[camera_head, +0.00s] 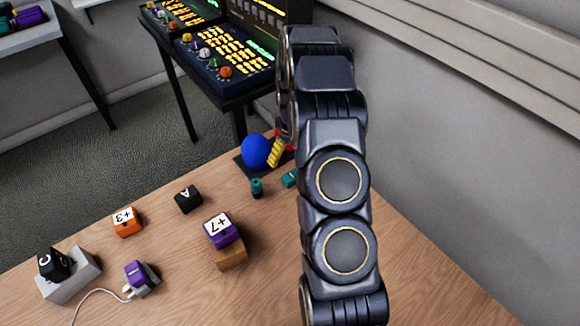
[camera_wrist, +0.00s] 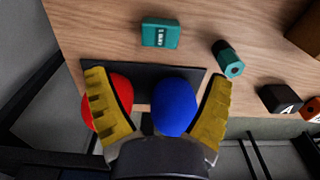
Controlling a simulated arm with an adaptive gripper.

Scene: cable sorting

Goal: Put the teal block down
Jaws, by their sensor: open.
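A blue ball (camera_wrist: 175,105) sits between the fingers. A red ball (camera_wrist: 118,92) is partly behind the left finger. In the head view, one yellow finger shows next to the blue ball.
A black block (camera_head: 188,199), an orange block (camera_head: 127,221) and a purple block (camera_head: 220,230) on a wooden block (camera_head: 231,256) are farther left. The table's front right is clear.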

